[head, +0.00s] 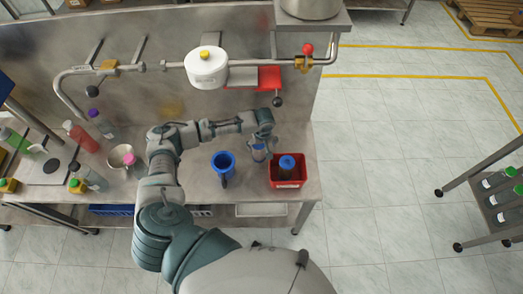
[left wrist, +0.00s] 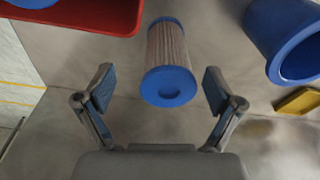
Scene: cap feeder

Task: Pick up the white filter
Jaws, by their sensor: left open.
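The white filter (left wrist: 168,48) is a pale pleated cylinder with blue end caps. In the left wrist view it stands between the two spread fingers of my left gripper (left wrist: 160,90), with a gap on each side. In the head view the filter (head: 259,153) shows on the steel bench just below my left gripper (head: 262,140), which partly covers it. My left gripper is open and empty. My right gripper is not in view.
A red bin (head: 303,171) holding a blue-topped item stands to the right of the filter in the head view. A blue jug (head: 223,160) stands to its left. A yellow object (left wrist: 299,101) lies near the jug. Pipework with a white canister (head: 206,72) crosses behind.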

